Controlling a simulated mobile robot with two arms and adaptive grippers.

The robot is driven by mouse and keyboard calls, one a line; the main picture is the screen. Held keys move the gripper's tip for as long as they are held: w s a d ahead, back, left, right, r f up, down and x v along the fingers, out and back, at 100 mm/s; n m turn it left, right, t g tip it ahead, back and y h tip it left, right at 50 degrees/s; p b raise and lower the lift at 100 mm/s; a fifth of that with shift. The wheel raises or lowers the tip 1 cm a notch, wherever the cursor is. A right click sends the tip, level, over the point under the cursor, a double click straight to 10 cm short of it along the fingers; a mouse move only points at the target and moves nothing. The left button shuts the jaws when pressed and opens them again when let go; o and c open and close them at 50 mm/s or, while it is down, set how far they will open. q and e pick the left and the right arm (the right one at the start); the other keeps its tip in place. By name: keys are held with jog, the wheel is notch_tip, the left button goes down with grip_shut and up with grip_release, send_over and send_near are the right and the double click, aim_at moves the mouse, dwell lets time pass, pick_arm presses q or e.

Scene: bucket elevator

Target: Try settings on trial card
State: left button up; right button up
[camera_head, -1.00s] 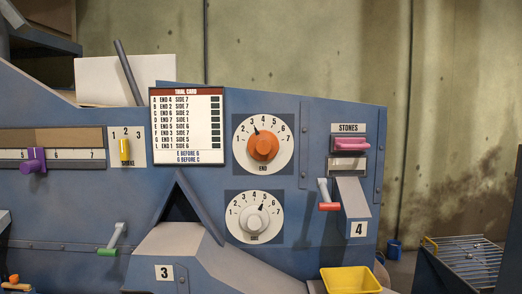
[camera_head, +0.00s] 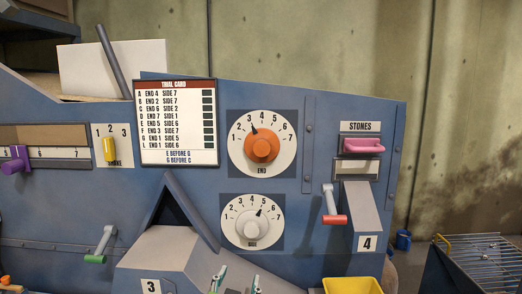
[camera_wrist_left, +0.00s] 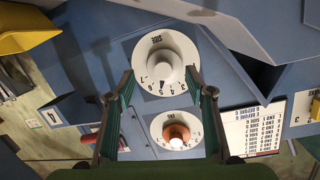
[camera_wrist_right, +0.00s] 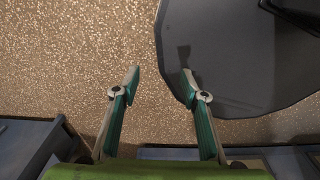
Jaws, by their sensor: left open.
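The trial card (camera_head: 175,122) hangs on the blue machine, with lettered END and SIDE rows, dark boxes at right and "E before G, G before C" below. The END dial's orange knob (camera_head: 262,148) has its pointer near 3. Below it, the SIDE dial's pale knob (camera_head: 251,230) has its pointer near 5. My left gripper (camera_head: 237,279) is open and empty below the SIDE dial; in the left wrist view its fingertips (camera_wrist_left: 160,75) flank the SIDE knob (camera_wrist_left: 165,64), apparently without touching.
A pink STONES handle (camera_head: 363,146), a red-gripped lever (camera_head: 335,219) and chute 4 (camera_head: 362,215) are at right, above a yellow bin (camera_head: 352,286). A purple slider (camera_head: 17,160), yellow switch (camera_head: 109,150) and green-handled lever (camera_head: 97,258) are at left.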

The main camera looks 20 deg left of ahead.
pick_arm(q)
jog(key=w+r+t, duration=0.3)
jog(key=w+r, duration=0.1)
jog(key=r, duration=0.7)
jog(key=t, duration=0.4)
send_near(261, 150)
jog(key=shift+m+y, duration=0.3)
jog(key=p+x, duration=0.4)
jog(key=x, duration=0.4)
jog(key=shift+w+d+r, duration=0.1)
jog(key=shift+w+d, duration=0.05)
jog(key=shift+w+r+p, duration=0.15)
jog(key=shift+w+p, duration=0.25)
jog(key=shift+w, duration=0.25)
pick_arm(e)
jog(key=shift+w+r, duration=0.25)
jog(key=shift+r, duration=0.95)
jog(key=shift+w+r, duration=0.25)
jog(key=shift+r, duration=0.95)
pick_arm(q)
jog(key=c, duration=1.1)
